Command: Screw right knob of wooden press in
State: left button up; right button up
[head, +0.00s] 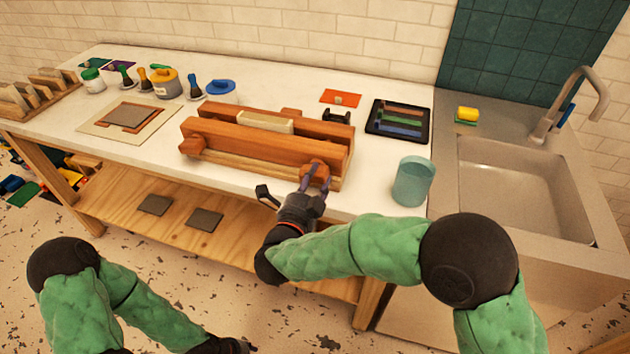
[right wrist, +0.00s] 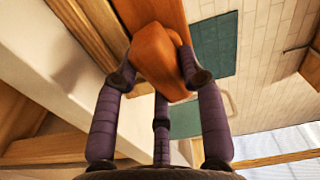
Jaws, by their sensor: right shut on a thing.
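The wooden press (head: 250,140) stands on the white table, with two long reddish-brown boards and a pale block (head: 265,122) between them. Its right knob (head: 316,172) is at the near right end of the front board. My right gripper (head: 314,180) is shut around this knob. In the right wrist view the purple fingers of the gripper (right wrist: 163,80) close around the orange-brown knob (right wrist: 155,55). The left knob (head: 193,146) is at the front board's left end, with nothing touching it. My left gripper (head: 240,346) is low at the bottom edge, away from the table; its fingers are unclear.
A teal cup (head: 413,181) stands right of the press near the table's front edge. A black tray (head: 398,120) with coloured bars lies behind it. A board with a grey plate (head: 130,115) lies left of the press. A sink (head: 525,185) is at the right.

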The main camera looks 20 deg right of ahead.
jog(key=shift+s+a+f, duration=0.1)
jog(key=shift+s+f, duration=0.05)
jog(key=shift+f, duration=0.25)
jog(key=o, duration=1.1)
jog(key=shift+c, duration=0.2)
jog(key=shift+o, duration=0.5)
jog(key=shift+a+r, duration=0.1)
jog(key=shift+r, duration=0.15)
jog(key=shift+s, duration=0.1)
jog(key=v, duration=1.1)
jog(key=shift+s+a, duration=0.2)
jog(key=shift+s, duration=0.15)
